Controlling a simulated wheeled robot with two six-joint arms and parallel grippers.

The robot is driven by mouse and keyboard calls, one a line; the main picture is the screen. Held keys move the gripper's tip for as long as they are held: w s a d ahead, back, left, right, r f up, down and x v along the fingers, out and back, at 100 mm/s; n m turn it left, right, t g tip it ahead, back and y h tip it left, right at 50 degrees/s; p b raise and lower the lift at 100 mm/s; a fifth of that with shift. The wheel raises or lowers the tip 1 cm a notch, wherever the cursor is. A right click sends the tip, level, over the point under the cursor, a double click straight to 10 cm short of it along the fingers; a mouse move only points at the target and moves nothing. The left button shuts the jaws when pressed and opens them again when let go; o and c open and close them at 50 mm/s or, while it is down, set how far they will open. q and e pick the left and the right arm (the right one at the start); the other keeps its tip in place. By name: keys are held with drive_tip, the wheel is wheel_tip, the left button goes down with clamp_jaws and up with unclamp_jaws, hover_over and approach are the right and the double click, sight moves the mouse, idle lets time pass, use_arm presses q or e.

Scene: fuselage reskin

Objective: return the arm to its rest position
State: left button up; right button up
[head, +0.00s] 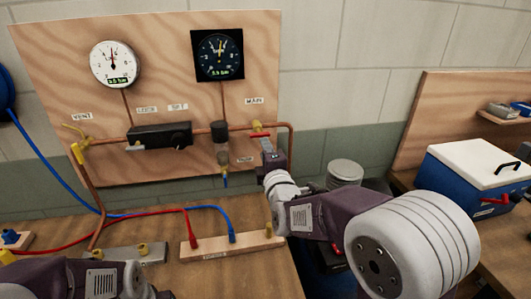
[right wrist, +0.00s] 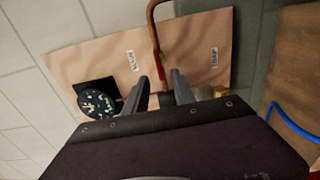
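My right gripper (head: 268,146) is raised in front of the wood panel, close to the red valve handle (head: 260,135) under the MAIN label. In the right wrist view its two fingers (right wrist: 160,92) stand apart. A thin red part shows between or behind them, and I cannot tell whether they touch it. My right arm (head: 320,215) reaches in from the lower right. Part of my left arm (head: 75,279) shows along the bottom left edge. Its fingers cannot be made out.
The wood panel (head: 60,45) carries a white gauge (head: 114,64), a dark gauge (head: 218,55) and copper piping (head: 203,130). Red and blue hoses run to a wooden block (head: 256,243) on the bench. A blue cooler (head: 460,175) stands at right.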

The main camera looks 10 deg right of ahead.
drive_tip(key=s+d+f+m+g+p, duration=0.1)
drive_tip(key=s+d+f+m+g, duration=0.3)
drive_tip(key=f, duration=0.4)
drive_tip(key=s+d+f+m+g, duration=0.1)
drive_tip(key=s+f+m+g, duration=0.1)
drive_tip(key=s+f+g, duration=0.45)
drive_tip(key=s+f+m+g, duration=0.1)
drive_tip(key=s+f+m, duration=0.2)
drive_tip(key=s+f, duration=0.1)
drive_tip(key=s+f+m+g, duration=0.2)
drive_tip(key=s+f+m, duration=0.1)
drive_tip(key=s+f, duration=0.2)
drive_tip(key=shift+s+a+f+m, duration=0.15)
drive_tip(key=shift+s+f+m, duration=0.05)
drive_tip(key=shift+s+m, duration=0.1)
drive_tip(key=s+m+g, duration=0.1)
drive_tip(key=s, duration=0.1)
drive_tip(key=s+f+m+g, duration=0.1)
drive_tip(key=s+m, duration=0.1)
drive_tip(key=s+f+m+g, duration=0.1)
drive_tip(key=s, duration=0.1)
drive_tip(key=shift+s, duration=0.25)
drive_tip(key=shift+s+m, duration=0.3)
drive_tip(key=shift+m, duration=0.5)
